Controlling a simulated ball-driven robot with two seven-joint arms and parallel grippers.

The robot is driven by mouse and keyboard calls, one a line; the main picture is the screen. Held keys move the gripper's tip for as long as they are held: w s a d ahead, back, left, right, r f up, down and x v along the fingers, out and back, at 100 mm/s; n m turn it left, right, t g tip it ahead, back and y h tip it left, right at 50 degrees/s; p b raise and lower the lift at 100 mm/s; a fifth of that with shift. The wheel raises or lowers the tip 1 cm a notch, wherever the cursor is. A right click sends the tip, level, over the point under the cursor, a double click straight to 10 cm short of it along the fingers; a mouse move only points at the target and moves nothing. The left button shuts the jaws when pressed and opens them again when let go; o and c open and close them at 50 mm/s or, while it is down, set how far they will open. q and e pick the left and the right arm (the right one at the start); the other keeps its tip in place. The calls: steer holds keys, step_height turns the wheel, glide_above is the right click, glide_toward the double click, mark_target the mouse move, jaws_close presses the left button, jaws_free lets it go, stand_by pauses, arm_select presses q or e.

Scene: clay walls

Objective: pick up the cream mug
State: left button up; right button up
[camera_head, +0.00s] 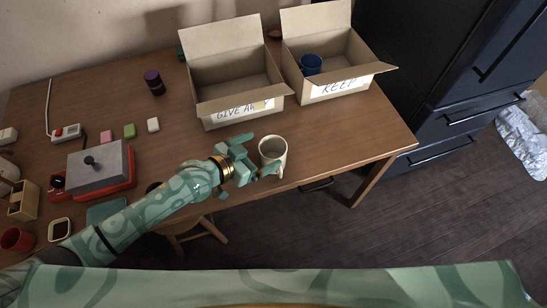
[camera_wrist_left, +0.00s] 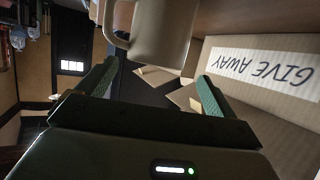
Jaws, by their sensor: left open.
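The cream mug (camera_head: 273,153) stands upright near the front edge of the wooden table (camera_head: 330,150), in front of the give-away box. In the head view my left gripper (camera_head: 257,157) is just left of the mug, with its fingers pointing towards it. In the left wrist view the mug (camera_wrist_left: 160,30) hangs at the top of the picture, its handle to the left. The two fingers of my left gripper (camera_wrist_left: 155,90) are spread apart there, and the mug is beyond their tips. My right gripper is in neither view.
The "GIVE AWAY" box (camera_head: 235,112) stands behind the mug. The "KEEP" box (camera_head: 340,88) beside it holds a blue mug (camera_head: 311,64). A dark purple can (camera_head: 154,82), small blocks and a red-and-grey device (camera_head: 95,165) are to the left. Dark drawers (camera_head: 450,90) stand right.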

mark_target(282, 143)
arm_select(q)
steer(key=x, duration=0.2)
steer(key=b+x, duration=0.1)
steer(key=x, duration=0.1)
steer(key=shift+s+d+f, duration=0.1)
steer(key=shift+d+f, duration=0.25)
steer(key=shift+r, duration=0.1)
steer(key=c, duration=1.6)
